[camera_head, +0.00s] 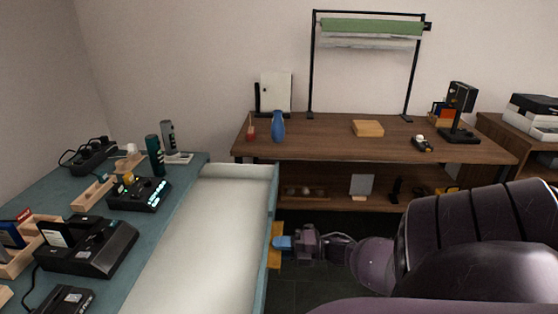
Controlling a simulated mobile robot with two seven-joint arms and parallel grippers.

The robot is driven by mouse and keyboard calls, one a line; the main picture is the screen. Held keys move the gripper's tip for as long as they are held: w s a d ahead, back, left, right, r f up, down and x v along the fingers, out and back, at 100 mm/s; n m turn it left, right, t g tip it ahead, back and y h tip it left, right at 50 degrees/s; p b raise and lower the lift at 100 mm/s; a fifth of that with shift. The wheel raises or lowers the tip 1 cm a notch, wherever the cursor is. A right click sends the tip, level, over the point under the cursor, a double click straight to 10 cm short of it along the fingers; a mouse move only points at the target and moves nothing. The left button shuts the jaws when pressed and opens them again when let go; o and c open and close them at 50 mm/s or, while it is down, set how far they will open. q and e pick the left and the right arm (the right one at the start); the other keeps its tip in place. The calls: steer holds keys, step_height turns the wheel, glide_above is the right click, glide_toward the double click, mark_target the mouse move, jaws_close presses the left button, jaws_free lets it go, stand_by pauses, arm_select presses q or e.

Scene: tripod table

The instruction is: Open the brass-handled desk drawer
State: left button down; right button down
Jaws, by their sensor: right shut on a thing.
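The desk drawer (215,235) is pulled well out from the teal desk, and its pale, empty interior shows. Its teal front panel (268,228) faces right. The brass handle (275,247) is on the outer side of that front panel. My right gripper (283,243) reaches in from the right and is shut on the brass handle. My left gripper is not in view.
The teal desktop (190,182) carries black devices (88,248), wooden holders and bottles. Dark floor shows between the drawer front and my right arm.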

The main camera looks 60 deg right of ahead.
steer(key=c, duration=1)
jaws_free()
steer(key=shift+s+f, duration=0.1)
steer(key=shift+f, duration=0.3)
steer(key=shift+r, duration=0.15)
steer(key=v, duration=1)
steer(key=shift+s+p, duration=0.4)
steer(key=shift+d, duration=0.1)
